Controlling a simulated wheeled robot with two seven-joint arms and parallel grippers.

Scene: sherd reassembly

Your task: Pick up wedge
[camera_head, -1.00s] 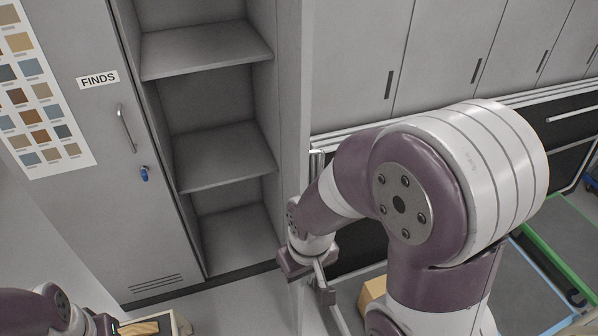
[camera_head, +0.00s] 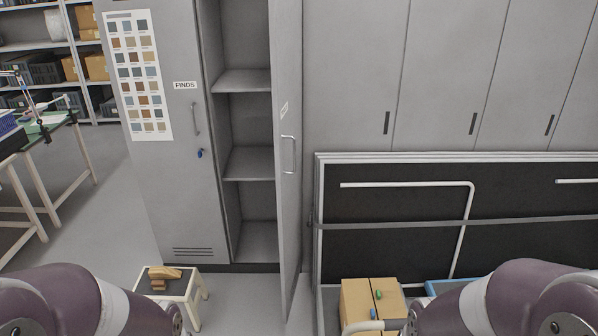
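A wooden wedge (camera_head: 165,272), light brown and seemingly stacked from more than one piece, lies on a small white stool with a dark top (camera_head: 155,285) at the lower left. My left arm comes in at the bottom left, close to the stool, and its gripper is out of the frame. My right arm comes in at the bottom right, and its gripper is out of the frame too.
The FINDS cabinet (camera_head: 185,130) stands behind the stool. Its right door (camera_head: 287,150) is open, sticking out toward me, and its shelves are empty. A cardboard box (camera_head: 356,296) stands on the right. Free floor (camera_head: 100,225) lies at the left.

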